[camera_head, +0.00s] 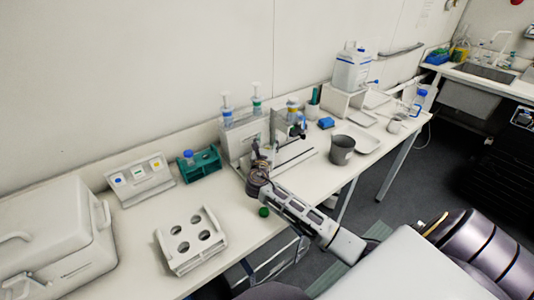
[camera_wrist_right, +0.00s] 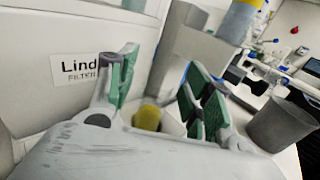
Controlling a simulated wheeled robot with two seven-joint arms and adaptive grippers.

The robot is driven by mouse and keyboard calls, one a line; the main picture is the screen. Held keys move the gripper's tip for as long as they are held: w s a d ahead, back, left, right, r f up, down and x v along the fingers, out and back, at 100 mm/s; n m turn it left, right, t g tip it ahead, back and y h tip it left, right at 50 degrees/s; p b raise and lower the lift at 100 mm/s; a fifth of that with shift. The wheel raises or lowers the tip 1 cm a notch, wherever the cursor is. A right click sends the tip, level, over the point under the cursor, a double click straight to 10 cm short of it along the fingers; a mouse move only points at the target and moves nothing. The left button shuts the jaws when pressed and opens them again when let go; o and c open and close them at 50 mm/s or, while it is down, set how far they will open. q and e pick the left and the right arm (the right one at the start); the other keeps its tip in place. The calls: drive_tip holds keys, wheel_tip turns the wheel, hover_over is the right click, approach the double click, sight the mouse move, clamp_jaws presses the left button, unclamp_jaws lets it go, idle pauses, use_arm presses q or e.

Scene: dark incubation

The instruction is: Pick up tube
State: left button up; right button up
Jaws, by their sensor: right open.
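My right gripper (camera_head: 258,156) is over the bench beside the white dispenser unit (camera_head: 240,140). In the wrist view its two green-padded fingers (camera_wrist_right: 160,95) stand apart, so it is open. A yellow rounded top (camera_wrist_right: 147,117) shows low between the fingers; its body is hidden by the gripper, and I cannot tell whether it is a tube or whether the fingers touch it. A blue-capped tube (camera_head: 188,156) stands in the teal rack (camera_head: 204,165) left of the gripper. My left gripper is not in view.
A white block with round holes (camera_head: 184,262) lies at the front of the bench. A grey beaker (camera_head: 342,151) stands right of the gripper. A large white lidded box (camera_head: 45,240) fills the left end. A jug (camera_head: 350,68) stands at the back.

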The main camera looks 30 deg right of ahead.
drive_tip(key=shift+c, duration=0.4)
clamp_jaws()
drive_tip(key=shift+r, duration=0.1)
drive_tip(key=shift+r, duration=4.95)
